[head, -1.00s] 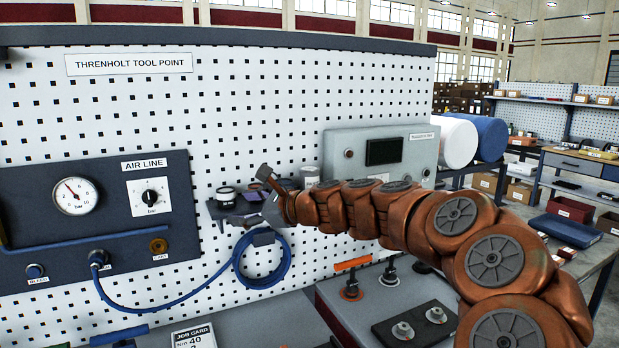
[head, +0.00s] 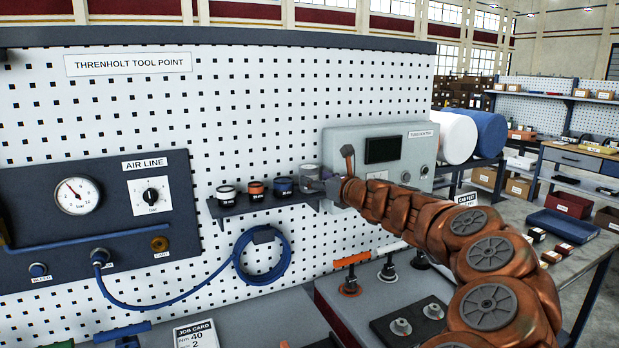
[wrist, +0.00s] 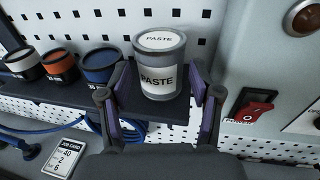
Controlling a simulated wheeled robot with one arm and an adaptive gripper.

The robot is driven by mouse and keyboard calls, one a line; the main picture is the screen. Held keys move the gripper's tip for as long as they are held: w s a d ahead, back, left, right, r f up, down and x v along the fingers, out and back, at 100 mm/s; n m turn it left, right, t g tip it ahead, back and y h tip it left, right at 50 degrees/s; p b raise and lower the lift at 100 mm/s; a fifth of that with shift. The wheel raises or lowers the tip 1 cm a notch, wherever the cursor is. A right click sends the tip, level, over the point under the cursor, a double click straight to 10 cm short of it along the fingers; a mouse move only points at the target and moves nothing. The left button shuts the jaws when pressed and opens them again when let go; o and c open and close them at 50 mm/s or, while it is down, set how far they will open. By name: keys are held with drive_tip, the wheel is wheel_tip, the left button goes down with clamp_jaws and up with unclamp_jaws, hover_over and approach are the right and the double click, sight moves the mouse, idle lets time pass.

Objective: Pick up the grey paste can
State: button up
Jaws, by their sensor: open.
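The grey paste can (wrist: 160,42) stands upright on a dark shelf (wrist: 165,112), with "PASTE" on its lid and label. It also shows in the head view (head: 309,174) at the shelf's right end. My gripper (wrist: 159,88) is open in the wrist view, with one purple-padded finger to each side of the can's lower part. Gaps show between the fingers and the can. In the head view my gripper (head: 325,185) is at the can's right and partly covers it.
Three smaller dark tins stand left of the can: white-banded (head: 227,196), orange-banded (head: 256,190) and blue-banded (head: 283,187). A grey box (head: 395,150) with a dark screen is behind my arm. A red switch (wrist: 254,112) is right of my gripper. A blue hose (head: 262,260) hangs below the shelf.

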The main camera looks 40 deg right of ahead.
sight(315, 178)
drive_tip(key=shift+w+d+f+p, duration=0.15)
drive_tip(key=shift+w+p, duration=0.1)
drive_tip(key=shift+w, duration=0.75)
drive_tip(key=shift+w+d+r+p, duration=0.1)
drive_tip(key=shift+w+p, duration=0.15)
drive_tip(key=shift+w, duration=0.75)
drive_tip(key=c, duration=1)
